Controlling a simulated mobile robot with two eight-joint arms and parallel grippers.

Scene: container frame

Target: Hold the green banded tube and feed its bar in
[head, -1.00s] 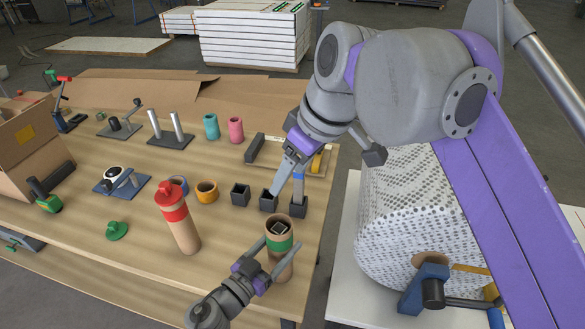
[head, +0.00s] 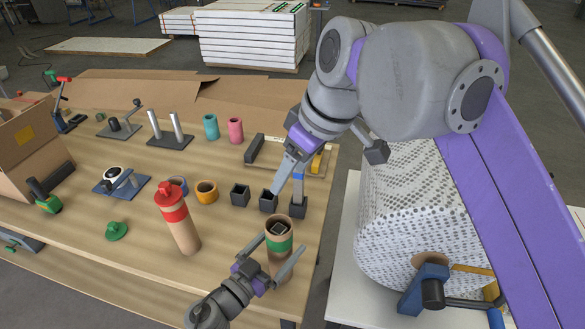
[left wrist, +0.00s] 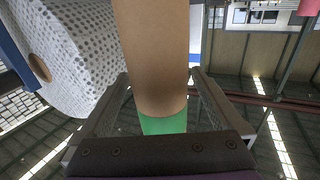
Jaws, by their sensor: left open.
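The green banded tube (head: 279,262) is brown cardboard with a green band near its top, upright at the table's near right corner. In the left wrist view the tube (left wrist: 155,60) stands between the spread fingers.
A red-capped tube (head: 178,222) stands to the left, near an orange ring (head: 207,191) and green cap (head: 116,230). A bubble-wrap roll (head: 410,230) lies right of the table.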

